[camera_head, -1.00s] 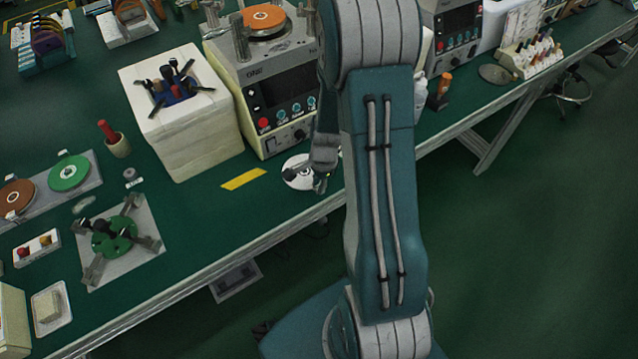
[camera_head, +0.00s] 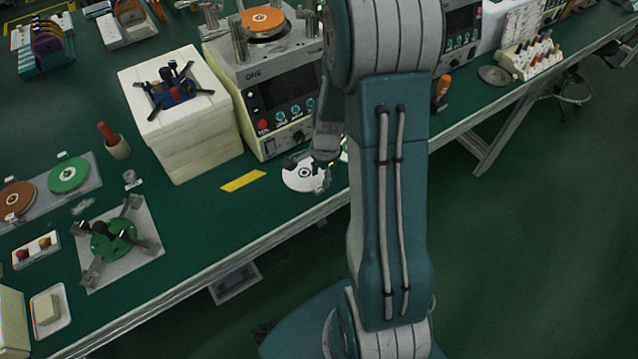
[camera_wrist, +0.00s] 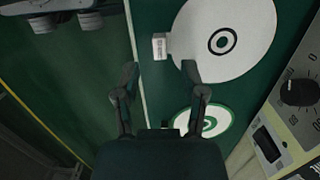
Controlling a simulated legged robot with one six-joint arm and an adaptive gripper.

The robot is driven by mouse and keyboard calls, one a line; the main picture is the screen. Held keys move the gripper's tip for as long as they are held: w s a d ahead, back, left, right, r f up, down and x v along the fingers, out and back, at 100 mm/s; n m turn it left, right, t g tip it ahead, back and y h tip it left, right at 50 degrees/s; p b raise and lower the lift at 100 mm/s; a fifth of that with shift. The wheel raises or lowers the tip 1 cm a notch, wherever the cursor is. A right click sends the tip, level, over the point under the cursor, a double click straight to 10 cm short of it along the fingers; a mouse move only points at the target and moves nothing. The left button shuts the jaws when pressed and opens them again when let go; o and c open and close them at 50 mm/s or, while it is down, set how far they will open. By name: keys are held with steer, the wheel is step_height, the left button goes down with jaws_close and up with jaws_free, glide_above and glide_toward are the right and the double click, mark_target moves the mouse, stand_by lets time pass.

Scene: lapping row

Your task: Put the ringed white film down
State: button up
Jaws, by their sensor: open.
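The white film (camera_head: 301,176) is a round white disc with a dark ring at its centre. It appears to lie flat on the green bench in front of the grey machine. In the wrist view the film (camera_wrist: 245,55) has a small white tab (camera_wrist: 160,47) at its left edge. My gripper (camera_wrist: 160,72) is open, with the tab just beyond the gap between its fingertips. The right fingertip overlaps the film's lower left edge in the picture; I cannot tell whether they touch. In the head view my gripper (camera_head: 308,170) partly hides the film.
A second white disc with a green ring (camera_wrist: 203,124) lies close to the right finger. The machine (camera_head: 275,95) stands just behind, and a white block holder (camera_head: 190,135) is left of it. A yellow strip (camera_head: 243,180) lies left of the film. The bench's front edge is near.

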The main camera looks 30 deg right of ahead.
steer(key=s+a+r+n+t+h, duration=0.1)
steer(key=s+a+r+n, duration=0.2)
steer(key=r, duration=0.7)
steer(key=s+a+r+n+t, duration=0.15)
steer(key=a+r+n, duration=0.3)
steer(key=r, duration=0.55)
steer(key=s+a+r+n+t, duration=0.3)
steer(key=s+a+r+n, duration=0.2)
steer(key=s+r+n, duration=0.2)
steer(key=s+n, duration=0.2)
steer(key=n, duration=0.1)
steer(key=shift+s+r, duration=0.15)
steer(key=shift+r, duration=0.15)
